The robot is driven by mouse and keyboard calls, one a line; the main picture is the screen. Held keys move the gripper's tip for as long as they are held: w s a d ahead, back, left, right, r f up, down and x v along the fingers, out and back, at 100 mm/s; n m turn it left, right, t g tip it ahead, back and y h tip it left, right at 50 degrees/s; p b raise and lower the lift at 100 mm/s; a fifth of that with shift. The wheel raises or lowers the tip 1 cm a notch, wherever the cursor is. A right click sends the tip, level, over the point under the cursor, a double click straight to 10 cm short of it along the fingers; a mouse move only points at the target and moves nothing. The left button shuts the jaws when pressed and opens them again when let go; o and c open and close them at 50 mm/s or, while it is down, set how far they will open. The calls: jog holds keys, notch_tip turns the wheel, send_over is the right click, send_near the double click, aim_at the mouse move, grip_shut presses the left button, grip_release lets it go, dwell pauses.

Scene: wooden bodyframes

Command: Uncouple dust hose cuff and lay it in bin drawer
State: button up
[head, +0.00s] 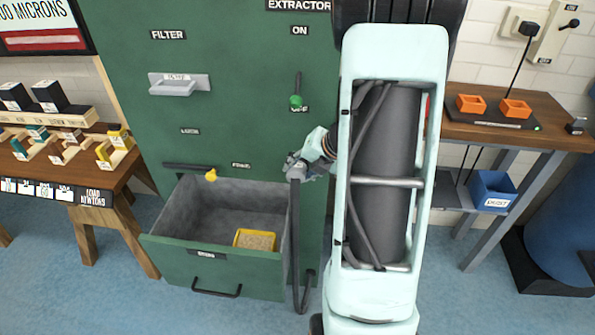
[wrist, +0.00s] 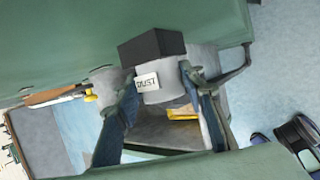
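The dust hose cuff (wrist: 166,92) is grey with a white label reading DUST, seen in the wrist view with a black block-like part at its upper end. My gripper (wrist: 158,82) has a finger on each side of it and appears closed on it. In the head view my gripper (head: 305,166) is at the cabinet's right part, above the open drawer's right side. The grey hose (head: 295,235) hangs down from there and loops near the floor. Whether the cuff is still joined to a port is hidden. The bin drawer (head: 172,247) is pulled open, with a yellow tray inside.
The yellow tray (head: 256,239) sits at the drawer's front right; the left of the drawer floor is bare. A yellow knob (head: 211,175) sticks out above the drawer's back edge. A green-tipped lever (head: 296,100) is higher up. Wooden benches flank the green cabinet (head: 235,60).

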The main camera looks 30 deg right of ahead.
aim_at(298, 181)
jog(key=c, duration=0.6)
jog(key=shift+s+a, duration=0.4)
jog(key=shift+s, duration=0.15)
jog(key=shift+s+a, duration=0.45)
jog(key=shift+s, duration=0.2)
jog(key=shift+s+a, duration=0.45)
jog(key=shift+s, duration=0.15)
